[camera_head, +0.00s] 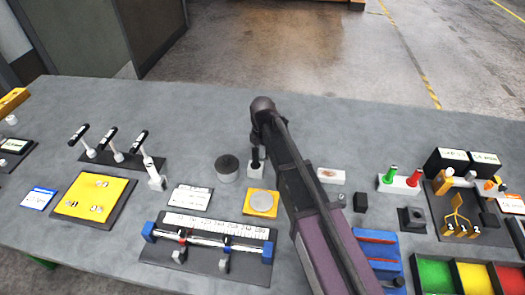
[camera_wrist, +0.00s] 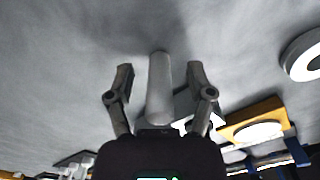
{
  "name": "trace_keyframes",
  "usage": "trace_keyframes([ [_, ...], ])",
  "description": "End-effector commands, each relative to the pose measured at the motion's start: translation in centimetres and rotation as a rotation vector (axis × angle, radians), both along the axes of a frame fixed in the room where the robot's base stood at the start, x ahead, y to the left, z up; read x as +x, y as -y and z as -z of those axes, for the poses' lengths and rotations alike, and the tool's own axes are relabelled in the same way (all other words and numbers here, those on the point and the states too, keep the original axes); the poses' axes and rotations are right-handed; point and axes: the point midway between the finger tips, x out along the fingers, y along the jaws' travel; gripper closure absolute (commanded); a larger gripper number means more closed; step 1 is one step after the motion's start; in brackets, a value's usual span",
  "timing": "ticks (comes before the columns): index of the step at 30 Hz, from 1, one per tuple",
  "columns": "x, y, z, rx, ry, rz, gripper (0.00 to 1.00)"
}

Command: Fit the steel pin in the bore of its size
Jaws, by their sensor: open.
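My gripper (camera_wrist: 160,72) is open in the wrist view. A plain light-grey cylinder, which looks like the steel pin (camera_wrist: 159,88), stands between its two fingers, with a gap on each side. A pale block (camera_wrist: 186,107) shows partly behind the pin. In the head view my gripper (camera_head: 257,156) is pointed down just above a small light block (camera_head: 255,171), and my arm hides part of this area. A grey round casting (camera_head: 228,172) with a dark top stands just left of it. No bore shows clearly in the casting. A dark square block (camera_head: 411,220) at the right has a round opening.
A yellow plate with a silver disc (camera_head: 262,202) lies just in front of my gripper. A scale rack (camera_head: 215,262) with blue ends is nearer. A lever rack (camera_head: 120,160) stands left. Coloured bins (camera_head: 436,276) are front right. The back of the table is clear.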

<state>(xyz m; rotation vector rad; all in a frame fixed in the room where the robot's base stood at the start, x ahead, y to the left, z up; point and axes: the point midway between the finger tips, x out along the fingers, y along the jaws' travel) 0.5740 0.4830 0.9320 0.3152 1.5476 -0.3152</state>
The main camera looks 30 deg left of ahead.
Motion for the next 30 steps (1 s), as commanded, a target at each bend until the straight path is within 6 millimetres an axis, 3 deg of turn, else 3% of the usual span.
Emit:
trace_keyframes([
  [3,0.0,0.0,0.0,0.0,0.0,0.0,0.34],
  [9,0.0,0.0,0.0,0.0,0.0,0.0,0.94],
  [10,0.0,0.0,0.0,0.0,0.0,0.0,1.0],
  [30,-0.06,-0.09,-0.99,0.0,0.0,-0.001,1.0],
])
